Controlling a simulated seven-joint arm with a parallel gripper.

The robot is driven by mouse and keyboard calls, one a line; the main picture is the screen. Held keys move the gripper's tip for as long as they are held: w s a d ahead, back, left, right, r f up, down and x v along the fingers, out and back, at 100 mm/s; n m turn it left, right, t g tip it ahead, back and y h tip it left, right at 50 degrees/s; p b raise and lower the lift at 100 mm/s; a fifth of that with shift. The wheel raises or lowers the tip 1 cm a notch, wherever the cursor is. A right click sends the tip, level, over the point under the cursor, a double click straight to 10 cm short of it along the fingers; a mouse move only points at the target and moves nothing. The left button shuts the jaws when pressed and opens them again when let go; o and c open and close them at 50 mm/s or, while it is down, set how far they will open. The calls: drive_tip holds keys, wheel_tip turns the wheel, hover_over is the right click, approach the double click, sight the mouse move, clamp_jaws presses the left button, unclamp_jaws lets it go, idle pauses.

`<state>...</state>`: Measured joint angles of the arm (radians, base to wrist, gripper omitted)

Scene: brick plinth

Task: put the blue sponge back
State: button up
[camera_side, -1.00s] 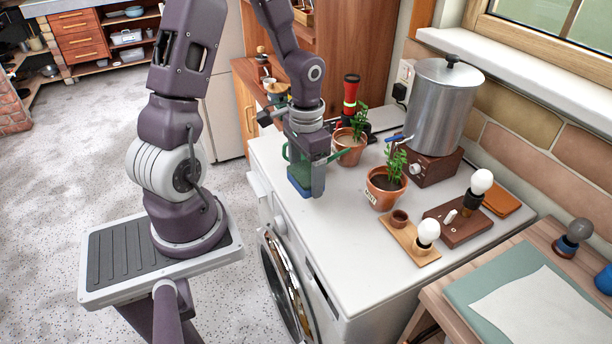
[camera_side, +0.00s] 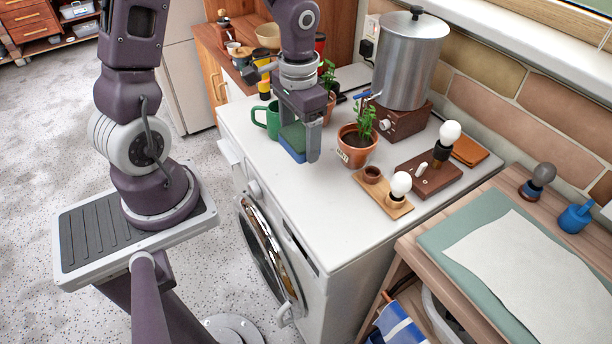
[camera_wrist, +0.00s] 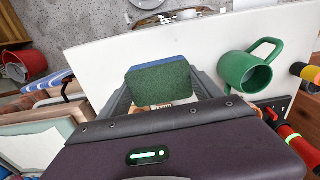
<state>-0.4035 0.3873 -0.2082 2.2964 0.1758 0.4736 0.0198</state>
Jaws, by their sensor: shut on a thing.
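The blue sponge (camera_side: 294,142) has a green scouring face on one side. My gripper (camera_side: 302,136) is shut on it, fingers pointing down, over the front part of the white appliance top (camera_side: 290,213). I cannot tell whether the sponge touches that top. In the wrist view the sponge (camera_wrist: 160,84) sits between the two fingers, its green face showing with a blue edge beyond.
A green mug (camera_side: 268,119) stands just left of the sponge. A potted plant (camera_side: 357,147) is close on the right, with another pot behind my gripper. Lamp bulbs, a metal urn (camera_side: 410,60) and a switch board (camera_side: 429,174) stand farther right. The front of the top is clear.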

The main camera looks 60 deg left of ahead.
sight(312, 191)
drive_tip(key=d, duration=0.4)
drive_tip(key=shift+w, duration=0.3)
wheel_tip(312, 191, down, 10)
drive_tip(key=shift+r, duration=0.25)
drive_tip(key=shift+f, duration=0.15)
drive_tip(key=o, duration=1.7)
wheel_tip(312, 191, up, 16)
drive_tip(key=t, duration=0.1)
drive_tip(key=s+d+r+t, duration=0.1)
drive_tip(key=s+r, duration=0.3)
drive_tip(key=s+r+t, duration=0.2)
drive_tip(key=s+r, duration=0.1)
drive_tip(key=s, duration=0.2)
drive_tip(key=s+d+r+t, duration=0.1)
drive_tip(key=s+r, duration=0.3)
drive_tip(key=shift+s+d+r+t, duration=0.3)
drive_tip(key=shift+s+d+r, duration=0.05)
